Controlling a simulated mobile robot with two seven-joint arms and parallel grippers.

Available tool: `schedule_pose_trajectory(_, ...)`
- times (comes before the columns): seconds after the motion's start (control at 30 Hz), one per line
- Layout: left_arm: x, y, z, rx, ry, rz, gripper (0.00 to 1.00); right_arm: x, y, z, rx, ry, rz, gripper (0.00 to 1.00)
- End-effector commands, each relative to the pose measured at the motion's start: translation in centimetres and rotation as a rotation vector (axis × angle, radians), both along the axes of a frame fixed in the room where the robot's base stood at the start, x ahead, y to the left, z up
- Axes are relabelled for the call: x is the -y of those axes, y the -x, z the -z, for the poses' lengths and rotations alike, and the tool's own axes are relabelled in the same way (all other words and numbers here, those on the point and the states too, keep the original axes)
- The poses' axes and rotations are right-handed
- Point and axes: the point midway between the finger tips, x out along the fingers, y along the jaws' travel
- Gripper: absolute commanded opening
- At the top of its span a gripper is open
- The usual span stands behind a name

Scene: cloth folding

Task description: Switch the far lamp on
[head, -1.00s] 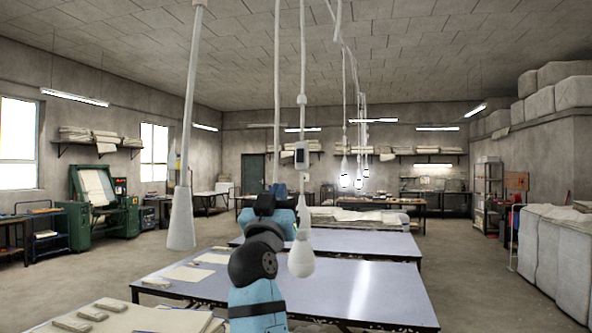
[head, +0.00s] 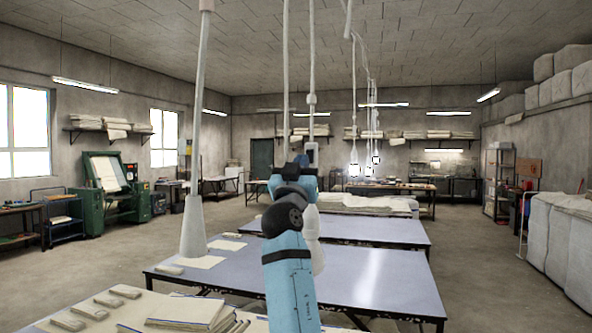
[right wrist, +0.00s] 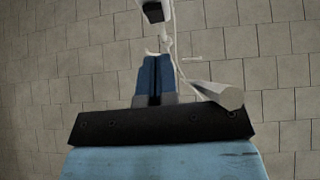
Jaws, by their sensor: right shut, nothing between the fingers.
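My right gripper (head: 301,160) is raised at the end of my blue arm, in the middle of the head view. Its blue fingers (right wrist: 156,78) are together and empty in the right wrist view. A small dark-faced box (head: 311,150) on a white hanging cord shows just beside and above the gripper; the wrist view shows a similar box (right wrist: 155,11) beyond the fingertips. Contact cannot be told. A white bulb-shaped lamp (head: 317,245) hangs partly hidden behind my arm. A white cone-shaped lamp (head: 193,228) hangs nearer at the left. My left gripper is out of view.
Blue-grey tables (head: 385,282) with cloths and papers stand below the lamps. Lit bulbs (head: 354,169) hang farther back. Several white cords (head: 286,70) come down around my arm. Stacked pale bales (head: 560,240) stand at the right; a green machine (head: 105,190) stands at the left.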

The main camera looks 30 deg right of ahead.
Motion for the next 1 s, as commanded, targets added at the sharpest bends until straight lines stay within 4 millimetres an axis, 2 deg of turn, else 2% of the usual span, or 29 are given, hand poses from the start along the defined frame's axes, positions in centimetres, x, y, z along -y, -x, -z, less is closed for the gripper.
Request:
schedule_pose_trajectory(0.1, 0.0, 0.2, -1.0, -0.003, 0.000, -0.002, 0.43, 1.5, -1.3, 0.1, -0.004, 0.002, 0.002, 0.00)
schedule_pose_trajectory(0.3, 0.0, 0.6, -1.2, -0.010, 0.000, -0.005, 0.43, 2.8, -2.4, 0.5, 0.000, 0.000, -0.001, 0.00)
schedule_pose_trajectory(0.7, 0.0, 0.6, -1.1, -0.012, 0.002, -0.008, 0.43, 2.9, -2.5, 0.7, 0.000, 0.000, -0.001, 0.00)
schedule_pose_trajectory(0.83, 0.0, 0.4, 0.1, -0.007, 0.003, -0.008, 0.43, 3.0, -2.7, 1.2, 0.007, 0.008, 0.000, 0.00)
schedule_pose_trajectory(0.97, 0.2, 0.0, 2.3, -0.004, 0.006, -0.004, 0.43, 3.2, -2.8, 1.6, 0.026, 0.029, -0.001, 0.00)
schedule_pose_trajectory(1.0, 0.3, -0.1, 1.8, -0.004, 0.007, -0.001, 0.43, 3.2, -2.9, 0.9, 0.028, 0.030, -0.001, 0.00)
